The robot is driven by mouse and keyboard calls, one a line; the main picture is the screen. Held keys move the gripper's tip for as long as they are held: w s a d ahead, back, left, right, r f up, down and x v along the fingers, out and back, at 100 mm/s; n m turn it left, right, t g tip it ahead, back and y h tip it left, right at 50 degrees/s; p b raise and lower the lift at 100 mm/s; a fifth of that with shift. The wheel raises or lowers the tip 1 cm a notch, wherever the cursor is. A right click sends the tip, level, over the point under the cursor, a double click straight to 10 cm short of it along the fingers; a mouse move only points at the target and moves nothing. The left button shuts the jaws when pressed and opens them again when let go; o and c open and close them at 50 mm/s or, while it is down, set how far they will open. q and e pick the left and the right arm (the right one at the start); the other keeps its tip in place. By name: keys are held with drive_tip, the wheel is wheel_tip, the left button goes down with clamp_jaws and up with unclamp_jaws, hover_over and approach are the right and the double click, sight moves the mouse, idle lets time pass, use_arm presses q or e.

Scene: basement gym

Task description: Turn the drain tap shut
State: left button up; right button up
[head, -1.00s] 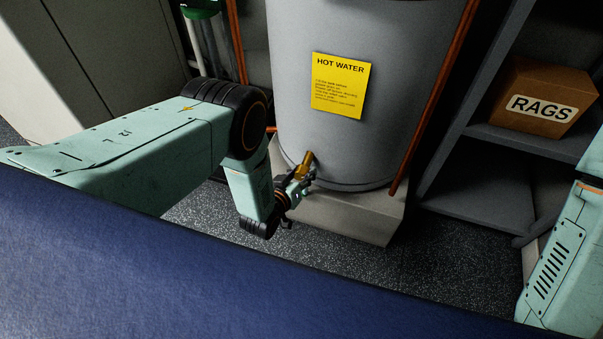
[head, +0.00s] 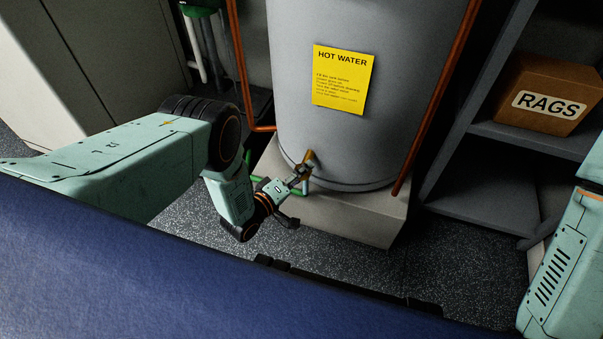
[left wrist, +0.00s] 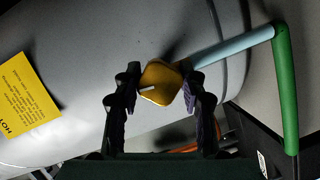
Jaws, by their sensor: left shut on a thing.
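The drain tap (head: 309,157) is brass-coloured and sits low on the front of the grey hot water tank (head: 370,125). My left gripper (head: 303,170) reaches it from the lower left and is shut on the tap's handle. In the left wrist view, the blocky gold handle (left wrist: 160,83) lies between the two dark fingers of my left gripper (left wrist: 163,88). A pale blue pipe (left wrist: 235,47) runs from beside the handle to a green hose (left wrist: 286,90). The fingers hide part of the tap in the head view. My right gripper is out of view.
The tank stands on a pale plinth (head: 350,217), with copper pipes (head: 437,95) beside it. Shelving (head: 475,195) with a RAGS box (head: 545,95) is at right. A dark blue surface (head: 150,275) fills the foreground. Speckled floor (head: 450,265) is clear before the plinth.

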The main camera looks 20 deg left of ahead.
use_arm(q)
drive_tip(key=shift+s+n, duration=0.1)
drive_tip(key=shift+n, duration=0.4)
drive_tip(key=shift+t+h, duration=0.3)
drive_tip(key=o, duration=1.2)
drive_tip(key=shift+c, duration=0.2)
drive_tip(key=v, duration=1.2)
drive_tip(key=shift+r, duration=0.1)
drive_tip(key=shift+d, duration=0.1)
